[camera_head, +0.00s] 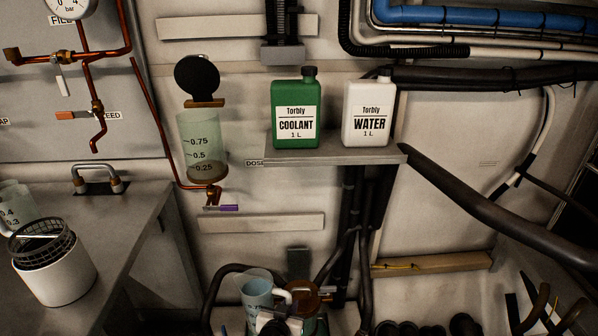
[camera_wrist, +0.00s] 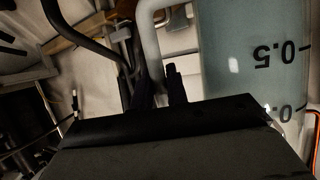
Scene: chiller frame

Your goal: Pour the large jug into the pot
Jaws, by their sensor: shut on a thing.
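The large jug (camera_head: 257,290) is a clear, bluish graduated jug at the bottom centre of the head view, roughly upright with its mouth up. In the wrist view the jug (camera_wrist: 250,60) fills the right side, its 0.5 mark upside down. My gripper (camera_wrist: 162,88) is shut on its pale handle (camera_wrist: 150,35). The graduated clear pot (camera_head: 200,135) hangs on the wall, above and left of the jug. Its round black lid is raised, and a little brownish content shows at its bottom. The jug is apart from and below the pot. My fingertips are partly hidden.
A grey shelf (camera_head: 330,153) right of the pot bears a green coolant bottle (camera_head: 296,95) and a white water bottle (camera_head: 368,110). A left worktop (camera_head: 110,220) holds a white container (camera_head: 55,275) with a mesh basket (camera_head: 42,243). Dark pipes run near the jug.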

